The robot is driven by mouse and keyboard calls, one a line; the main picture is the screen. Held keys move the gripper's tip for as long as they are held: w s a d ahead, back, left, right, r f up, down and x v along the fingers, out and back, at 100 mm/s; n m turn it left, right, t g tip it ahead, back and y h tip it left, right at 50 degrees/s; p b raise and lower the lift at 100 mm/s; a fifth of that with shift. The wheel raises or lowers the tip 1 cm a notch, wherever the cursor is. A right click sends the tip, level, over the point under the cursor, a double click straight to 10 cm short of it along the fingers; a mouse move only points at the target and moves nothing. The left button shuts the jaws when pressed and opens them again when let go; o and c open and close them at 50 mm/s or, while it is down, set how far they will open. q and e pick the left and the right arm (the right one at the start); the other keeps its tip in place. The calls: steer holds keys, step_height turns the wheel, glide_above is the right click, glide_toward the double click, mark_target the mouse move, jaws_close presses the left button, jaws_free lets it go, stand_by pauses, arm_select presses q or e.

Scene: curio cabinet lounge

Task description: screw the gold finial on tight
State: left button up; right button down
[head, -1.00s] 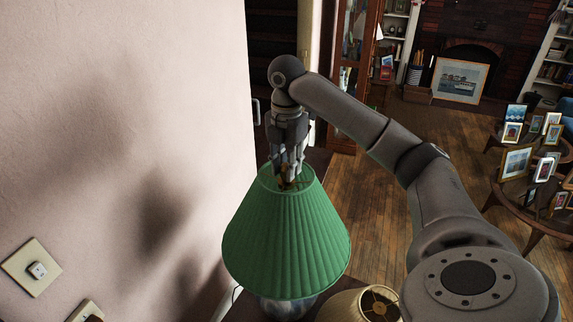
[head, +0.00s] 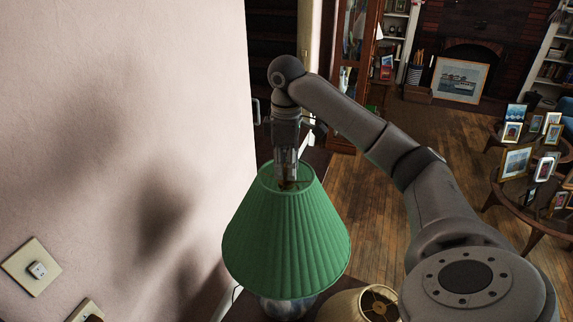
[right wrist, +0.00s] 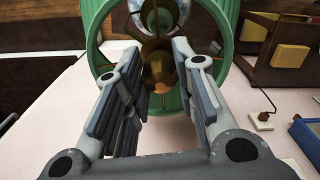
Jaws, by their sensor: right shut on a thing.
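The green pleated lampshade (head: 287,240) stands upright on its lamp in the middle of the head view. My right gripper (head: 287,182) points straight down into the shade's open top. In the right wrist view, the gold finial (right wrist: 158,70) sits between the two fingers of my right gripper (right wrist: 157,60), which is shut on it. The shade's green rim (right wrist: 93,50) rings the finial and the fingertips. In the head view the fingers mostly hide the finial, so its seating on the thread cannot be told. My left gripper is out of view.
The pink wall (head: 150,130) is near on the left, with a switch plate (head: 31,267). A round table (head: 530,205) with several picture frames stands at the far right.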

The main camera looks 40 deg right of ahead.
steer(key=m, duration=0.8)
steer(key=shift+m, duration=0.3)
steer(key=m, duration=0.4)
steer(key=shift+m, duration=0.4)
steer(key=m, duration=0.3)
steer(key=shift+m, duration=0.4)
steer(key=c, duration=1.3)
jaws_free()
